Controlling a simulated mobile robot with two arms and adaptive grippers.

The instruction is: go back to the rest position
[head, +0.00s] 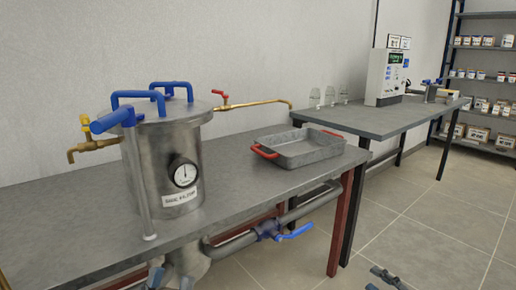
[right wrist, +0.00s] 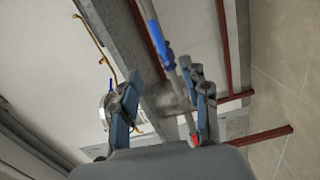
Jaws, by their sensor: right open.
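My right gripper (head: 387,278) shows at the bottom edge of the head view, low over the floor and to the right of the front table, apart from it. It also fills the middle of the right wrist view (right wrist: 168,90), with its two fingers spread and nothing held between them.
A steel filter vessel (head: 163,165) with blue handles and a gauge stands on the front table (head: 60,225). A grey tray (head: 300,150) with red handles sits near its right end. A pipe with a blue valve lever (head: 297,231) runs below. A second table (head: 385,118) stands behind. Tiled floor (head: 420,235) is clear at right.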

